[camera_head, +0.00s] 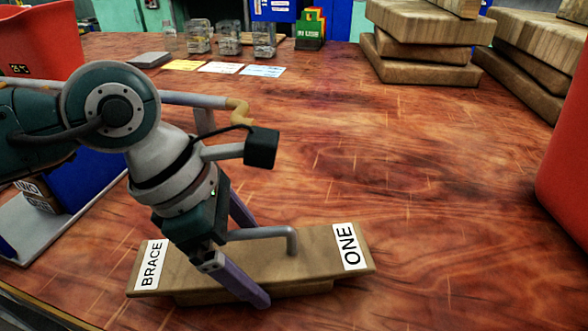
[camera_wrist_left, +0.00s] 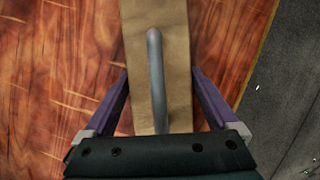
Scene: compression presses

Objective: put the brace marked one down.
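The brace marked one (camera_head: 315,268) is a brown wooden board with white labels reading BRACE and ONE and a bent grey rod handle (camera_head: 290,240) on top. It appears to rest flat on the table near its front edge. My left gripper (camera_head: 255,264) is over it, with purple fingers spread to either side of the board. In the left wrist view the board (camera_wrist_left: 138,40) and handle (camera_wrist_left: 156,75) lie between the open fingers (camera_wrist_left: 160,74), with gaps visible at both sides. My right gripper is not in view.
The wooden table (camera_head: 430,190) is clear to the right. Thick boards (camera_head: 425,72) are stacked at the back right. A red container (camera_head: 565,150) stands at the right edge. At left are a blue object (camera_head: 90,182) and a block labelled TWO (camera_head: 32,188). Cards (camera_head: 220,67) and glass jars (camera_head: 228,40) are behind.

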